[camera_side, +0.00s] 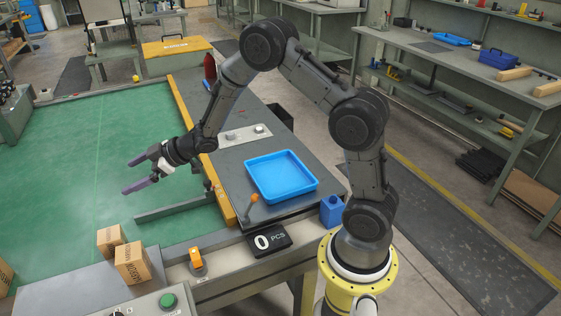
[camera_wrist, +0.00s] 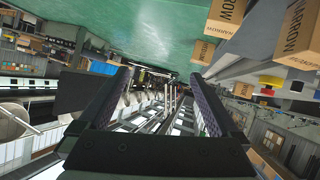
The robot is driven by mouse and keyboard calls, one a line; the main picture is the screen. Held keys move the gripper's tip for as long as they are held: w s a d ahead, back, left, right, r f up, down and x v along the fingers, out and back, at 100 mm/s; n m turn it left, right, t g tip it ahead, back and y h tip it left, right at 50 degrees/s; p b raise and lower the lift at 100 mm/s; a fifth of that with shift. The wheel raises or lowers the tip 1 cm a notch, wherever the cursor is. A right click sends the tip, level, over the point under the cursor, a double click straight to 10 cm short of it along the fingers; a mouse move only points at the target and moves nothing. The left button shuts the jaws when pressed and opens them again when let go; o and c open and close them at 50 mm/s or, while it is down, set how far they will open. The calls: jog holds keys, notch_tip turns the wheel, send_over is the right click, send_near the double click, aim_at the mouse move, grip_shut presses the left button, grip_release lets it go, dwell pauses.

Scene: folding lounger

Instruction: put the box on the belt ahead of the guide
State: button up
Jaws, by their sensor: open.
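Two brown cardboard boxes stand at the near end of the green belt (camera_side: 85,150): a rear box (camera_side: 111,240) and a front box (camera_side: 132,263), close together. Part of a third box (camera_side: 5,277) shows at the left edge. A grey bar, seemingly the guide (camera_side: 172,211), reaches over the belt from its right side. My gripper (camera_side: 130,176) is open and empty above the belt, beyond the bar and boxes.
A yellow rail (camera_side: 192,135) borders the belt on the right. An orange switch (camera_side: 196,258) and green button (camera_side: 168,300) are near. The far belt is clear.

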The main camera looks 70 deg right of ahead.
jog(key=s+d+r+m+g+h, duration=0.1)
jog(key=s+d+r+m+h, duration=0.15)
jog(key=s+r, duration=0.45)
jog(key=s+d+r+m+h, duration=0.2)
jog(key=s+d+r+h, duration=0.15)
jog(key=s+r, duration=0.35)
jog(key=s+a+m+g, duration=0.1)
jog(key=s+a+g, duration=0.1)
jog(key=s, duration=1.1)
jog(key=s+a+m+g+y, duration=0.1)
jog(key=s+a+g, duration=0.1)
jog(key=s, duration=1.1)
jog(key=shift+a+f+m+g, duration=0.35)
jog(key=shift+a+f+g, duration=0.05)
jog(key=shift+g, duration=0.1)
